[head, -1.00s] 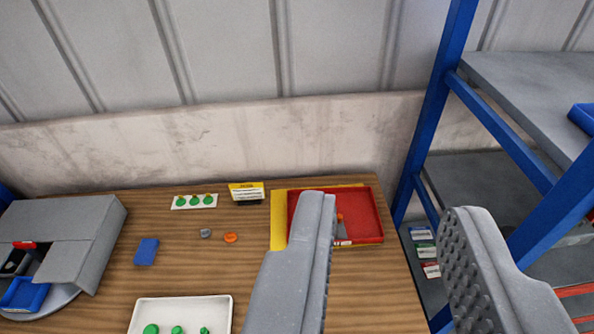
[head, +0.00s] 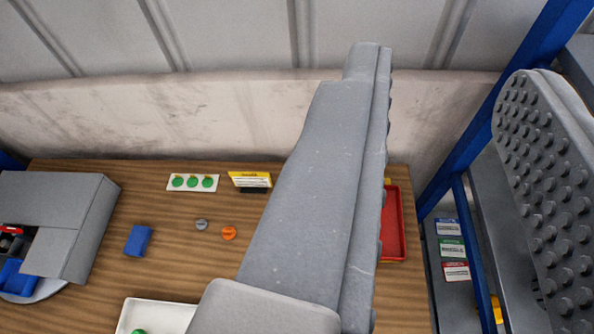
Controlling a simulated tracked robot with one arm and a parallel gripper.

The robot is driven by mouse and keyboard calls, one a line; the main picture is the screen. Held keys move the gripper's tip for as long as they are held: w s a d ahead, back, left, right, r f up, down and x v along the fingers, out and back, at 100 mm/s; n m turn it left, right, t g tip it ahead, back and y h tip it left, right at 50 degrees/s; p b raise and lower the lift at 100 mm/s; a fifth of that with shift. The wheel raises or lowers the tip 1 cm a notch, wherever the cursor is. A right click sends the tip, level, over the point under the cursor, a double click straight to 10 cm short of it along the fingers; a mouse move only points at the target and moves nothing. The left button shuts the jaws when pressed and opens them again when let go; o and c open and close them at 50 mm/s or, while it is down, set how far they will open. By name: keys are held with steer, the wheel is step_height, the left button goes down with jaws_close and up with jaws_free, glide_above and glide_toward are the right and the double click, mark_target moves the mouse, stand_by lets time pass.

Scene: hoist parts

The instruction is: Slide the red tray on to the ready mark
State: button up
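The red tray (head: 393,226) lies on the wooden table near its right edge, and only its right part shows. My gripper (head: 440,85) is open, its two grey fingers wide apart in front of the camera. The left finger covers most of the tray. Nothing is between the fingertips. I cannot tell whether the finger touches the tray.
A yellow sign (head: 250,180), a white card with green pieces (head: 193,183), a grey disc (head: 201,224), an orange disc (head: 229,233) and a blue block (head: 138,241) are on the table (head: 90,290). A white tray (head: 150,316), a grey housing (head: 70,220) and a blue rack (head: 520,110) stand around.

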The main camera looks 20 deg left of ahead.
steer(key=shift+a, duration=0.1)
steer(key=w+a+f+g+y+b, duration=0.1)
steer(key=w+a+f+g, duration=0.15)
steer(key=w+f, duration=0.4)
steer(key=w+a+f+n+g+b, duration=0.1)
steer(key=w+a+f+g, duration=0.15)
steer(key=w+f, duration=0.35)
steer(key=w+a+f+g+y+b, duration=0.1)
steer(key=w+a+f+g, duration=0.15)
steer(key=w+f, duration=0.4)
steer(key=w+a+f+g+h+b, duration=0.1)
steer(key=a+f+g, duration=0.2)
steer(key=f, duration=1.1)
steer(key=w+a+f+n+g+h+b, duration=0.1)
steer(key=f+g, duration=0.4)
steer(key=f, duration=1)
steer(key=shift+w+a, duration=0.5)
steer(key=shift+a, duration=0.65)
steer(key=shift+f, duration=0.15)
